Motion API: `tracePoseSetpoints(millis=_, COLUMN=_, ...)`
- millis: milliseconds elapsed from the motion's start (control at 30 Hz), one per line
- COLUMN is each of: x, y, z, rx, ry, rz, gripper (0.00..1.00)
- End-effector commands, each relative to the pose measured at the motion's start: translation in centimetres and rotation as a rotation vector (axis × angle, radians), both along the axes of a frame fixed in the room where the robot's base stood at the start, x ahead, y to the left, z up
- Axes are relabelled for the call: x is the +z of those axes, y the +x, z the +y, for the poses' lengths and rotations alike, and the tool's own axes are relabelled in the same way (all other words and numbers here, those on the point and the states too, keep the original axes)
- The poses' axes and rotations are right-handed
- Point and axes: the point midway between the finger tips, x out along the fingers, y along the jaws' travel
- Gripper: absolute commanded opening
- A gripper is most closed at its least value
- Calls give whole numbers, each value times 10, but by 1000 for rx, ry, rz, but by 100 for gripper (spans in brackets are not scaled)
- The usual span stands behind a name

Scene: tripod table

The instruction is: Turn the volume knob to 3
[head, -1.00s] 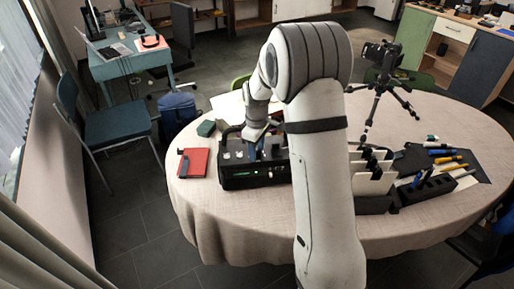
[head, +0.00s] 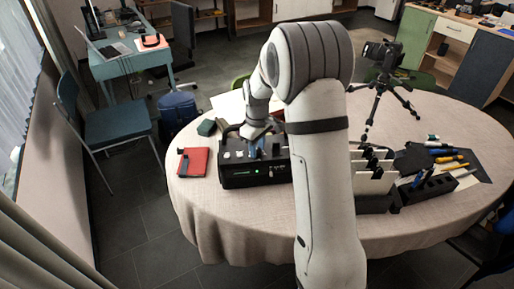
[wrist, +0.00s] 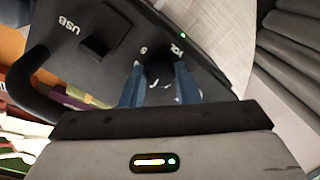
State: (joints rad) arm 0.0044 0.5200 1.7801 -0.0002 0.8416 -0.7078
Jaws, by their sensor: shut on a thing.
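The black device box (head: 240,178) sits on the left part of the round table and carries the volume knob. In the wrist view, the dark volume knob (wrist: 159,77) lies between the blue fingers of my gripper (wrist: 158,85), beside a white "VOL" label. My gripper is shut on the knob. A single white digit shows near the left finger, too small to read surely. The fingers partly cover the knob, and I cannot tell where it points. In the head view, my gripper (head: 262,150) is over the top of the box, partly hidden by my arm.
A red-covered book (head: 193,162) lies left of the box. A black organizer (head: 430,190) with pens and white cards stands to the right. A camera on a tripod (head: 382,85) stands at the back right. The tablecloth in front of the box is clear.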

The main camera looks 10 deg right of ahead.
Motion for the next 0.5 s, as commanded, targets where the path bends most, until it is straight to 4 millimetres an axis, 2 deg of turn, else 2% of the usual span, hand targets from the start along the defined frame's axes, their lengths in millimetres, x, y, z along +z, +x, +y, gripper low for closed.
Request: tracePoseSetpoints(millis=500, x=0, y=0, z=0, rx=-386, ry=0, rz=-1, gripper=6)
